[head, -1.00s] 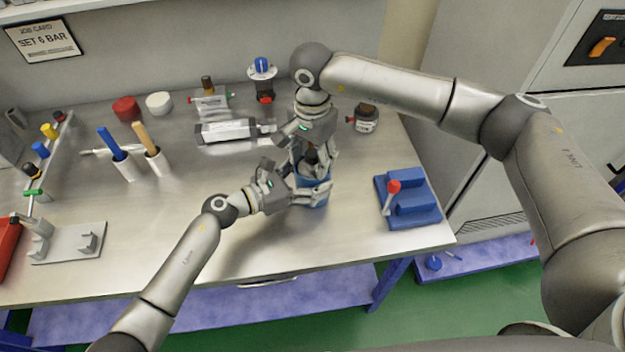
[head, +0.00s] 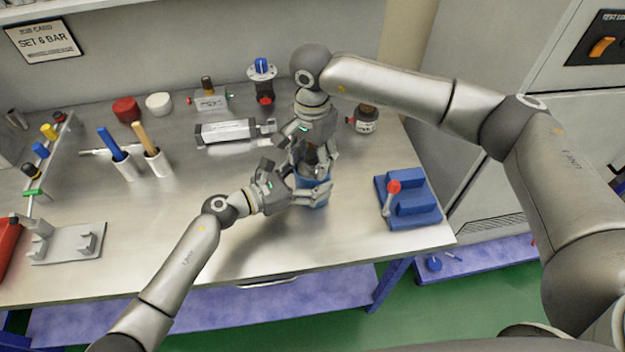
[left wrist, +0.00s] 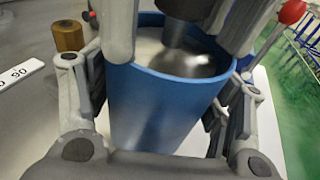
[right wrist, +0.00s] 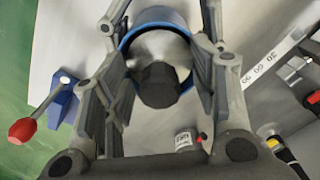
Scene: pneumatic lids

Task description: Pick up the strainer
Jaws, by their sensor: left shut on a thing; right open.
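A blue open-topped cup (head: 318,203) stands near the middle of the bench. My left gripper (head: 312,190) is shut on its sides. Inside the cup is a round metal piece (right wrist: 148,44) with a dark knob (right wrist: 158,85) on a stem; I take this for the strainer. The stem and metal piece also show in the left wrist view (left wrist: 182,62). My right gripper (head: 314,158) is open above the cup, pointing down, with its fingers on either side of the knob and stem. The fingers partly hide the cup, and I cannot tell whether they touch the strainer.
A blue fixture (head: 414,207) with a red-knobbed lever stands to the right. A small jar (head: 366,118) is behind right. A silver cylinder (head: 226,131) lies behind left. Two upright tools in white holders (head: 125,168) stand left. The front bench between the cup and grey stand (head: 66,243) is largely clear.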

